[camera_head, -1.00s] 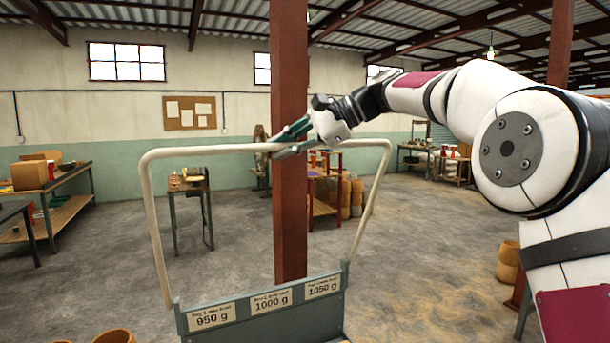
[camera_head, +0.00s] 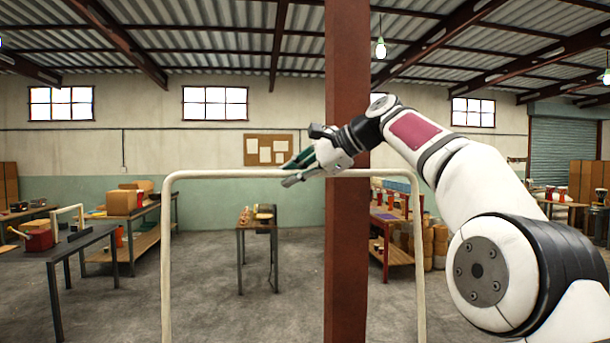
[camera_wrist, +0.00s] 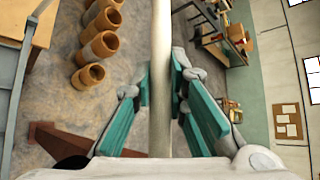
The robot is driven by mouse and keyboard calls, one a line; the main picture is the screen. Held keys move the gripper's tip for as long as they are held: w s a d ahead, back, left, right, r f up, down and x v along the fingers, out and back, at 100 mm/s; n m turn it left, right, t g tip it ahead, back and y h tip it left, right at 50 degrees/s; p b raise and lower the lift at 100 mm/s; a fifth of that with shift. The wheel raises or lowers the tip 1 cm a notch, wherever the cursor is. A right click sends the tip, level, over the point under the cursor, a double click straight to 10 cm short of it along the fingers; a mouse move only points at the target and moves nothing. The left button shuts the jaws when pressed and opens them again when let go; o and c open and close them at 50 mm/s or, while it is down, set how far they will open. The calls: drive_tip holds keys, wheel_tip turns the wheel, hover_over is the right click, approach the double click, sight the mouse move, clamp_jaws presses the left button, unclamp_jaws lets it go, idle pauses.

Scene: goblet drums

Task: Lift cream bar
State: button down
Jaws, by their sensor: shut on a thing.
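The cream bar (camera_head: 230,173) is a tall, rounded upside-down U in the head view. Its top runs level and both legs go down out of the frame. In the wrist view the bar (camera_wrist: 161,30) runs straight up the picture between the two fingers of my gripper (camera_wrist: 162,85). The fingers are shut on it. The lower ends of the legs are not shown.
A rust-red post (camera_head: 347,260) stands close to the bar and my wrist. A small table (camera_head: 258,224) and benches with goods stand farther back. Several tan drum bodies (camera_wrist: 90,75) stand on the floor in the wrist view. Open concrete floor lies between.

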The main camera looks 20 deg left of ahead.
drive_tip(key=shift+w+r, duration=0.1)
drive_tip(key=shift+w, duration=0.1)
drive_tip(key=c, duration=1.9)
unclamp_jaws()
drive_tip(key=o, duration=0.3)
drive_tip(key=shift+w+a, duration=0.15)
drive_tip(key=shift+o, duration=0.2)
drive_tip(key=v, duration=1.2)
